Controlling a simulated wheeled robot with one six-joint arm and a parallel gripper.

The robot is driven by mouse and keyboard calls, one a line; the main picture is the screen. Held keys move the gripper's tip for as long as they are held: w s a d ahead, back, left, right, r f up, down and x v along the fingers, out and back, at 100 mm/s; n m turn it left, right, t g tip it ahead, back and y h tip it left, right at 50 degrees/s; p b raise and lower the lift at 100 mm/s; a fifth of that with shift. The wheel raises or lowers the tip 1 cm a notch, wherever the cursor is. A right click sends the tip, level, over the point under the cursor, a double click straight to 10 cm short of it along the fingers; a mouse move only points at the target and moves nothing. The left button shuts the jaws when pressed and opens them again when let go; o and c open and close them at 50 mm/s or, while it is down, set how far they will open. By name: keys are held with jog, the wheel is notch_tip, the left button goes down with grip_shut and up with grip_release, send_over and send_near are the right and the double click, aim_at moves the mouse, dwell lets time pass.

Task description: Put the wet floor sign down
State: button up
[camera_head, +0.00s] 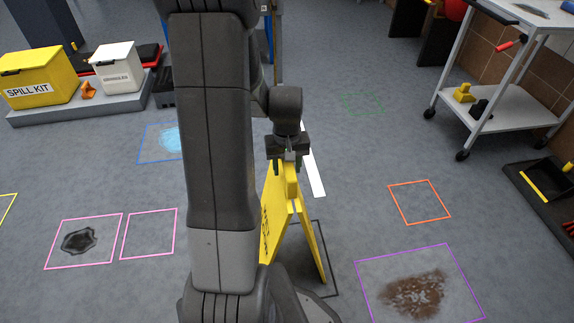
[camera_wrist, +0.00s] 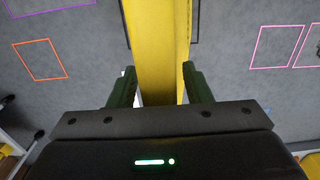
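The yellow wet floor sign (camera_head: 309,240) stands open as an A-frame in the middle of the head view, partly hidden behind my arm. My gripper (camera_head: 289,165) is at its top edge. The sign is upright above a black-outlined rectangle (camera_head: 330,275) on the floor. I cannot tell whether its feet touch the floor.
A brown stain (camera_head: 415,295) in a purple outline and an empty orange outline (camera_head: 419,202) lie to the right. A dark stain (camera_head: 79,241) lies left, a blue puddle (camera_head: 169,138) behind. A white cart (camera_head: 510,105) stands back right; a spill kit (camera_head: 38,80) stands back left.

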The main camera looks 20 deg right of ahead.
notch_tip(320, 180, up, 12)
jog(key=p, duration=0.3)
jog(key=shift+r, duration=0.2)
dwell(0.5)
